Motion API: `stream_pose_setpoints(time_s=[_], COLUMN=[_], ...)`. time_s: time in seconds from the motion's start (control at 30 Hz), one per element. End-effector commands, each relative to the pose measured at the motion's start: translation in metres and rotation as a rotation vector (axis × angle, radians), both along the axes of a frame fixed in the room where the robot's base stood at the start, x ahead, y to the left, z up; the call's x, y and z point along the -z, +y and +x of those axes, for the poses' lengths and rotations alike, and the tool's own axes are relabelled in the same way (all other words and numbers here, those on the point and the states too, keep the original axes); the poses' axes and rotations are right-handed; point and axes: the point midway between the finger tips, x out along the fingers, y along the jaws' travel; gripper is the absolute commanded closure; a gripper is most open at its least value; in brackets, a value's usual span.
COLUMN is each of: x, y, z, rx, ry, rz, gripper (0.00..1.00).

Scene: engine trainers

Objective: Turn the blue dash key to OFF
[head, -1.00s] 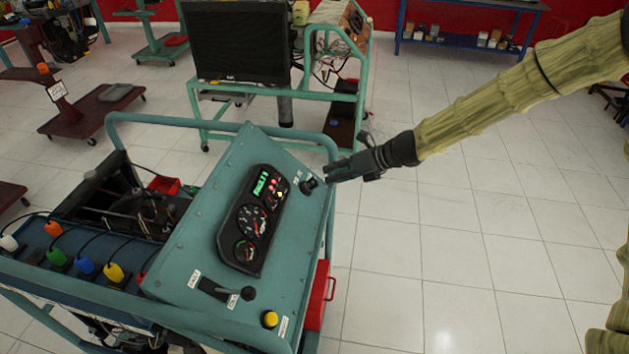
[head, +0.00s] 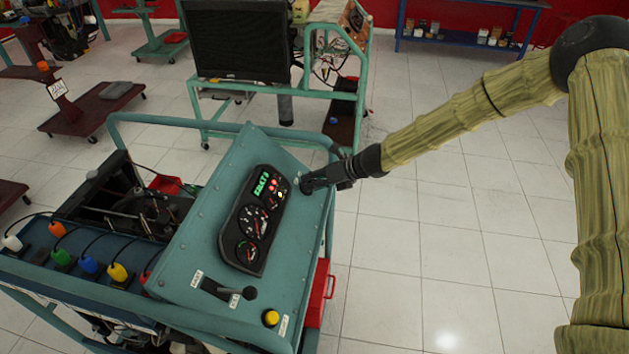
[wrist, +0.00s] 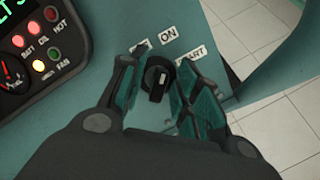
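The dash key (wrist: 157,78) is a round switch with a raised bar on the teal sloped panel (head: 200,262). It looks black rather than blue in the wrist view. An ON label (wrist: 168,34) and a partly covered START label (wrist: 189,56) sit beside it; another label to the left is mostly hidden. My gripper (wrist: 156,70) is open, with one finger on each side of the key and visible gaps between. In the head view my gripper (head: 308,184) is at the panel's right edge and hides the key.
The gauge cluster (head: 252,222) with lit lamps is left of the key. A black lever (head: 249,293) and yellow button (head: 271,318) sit lower on the panel. A teal rail (head: 180,121) runs behind. Open tiled floor lies to the right.

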Motion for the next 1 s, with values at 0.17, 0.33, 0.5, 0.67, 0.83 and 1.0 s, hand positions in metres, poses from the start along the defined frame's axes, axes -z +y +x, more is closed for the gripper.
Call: stream_pose_setpoints(time_s=[0.17,0.33,0.5,0.67,0.83,1.0], x=[0.0001,0.0,0.0002,0.0005,0.0012,0.002], y=[0.0002,0.0,0.0001,0.0001,0.0,0.0002], z=[0.0001,0.0002,0.0001,0.0001,0.0001,0.0001], rx=[0.0,0.0,0.0,-0.001,-0.021,-0.079], ry=[0.0,0.0,0.0,-0.001,-0.018,-0.069], rz=[0.0,0.0,0.0,-0.001,-0.005,-0.016], gripper=[0.68,0.92,1.0,1.0,1.0,1.0])
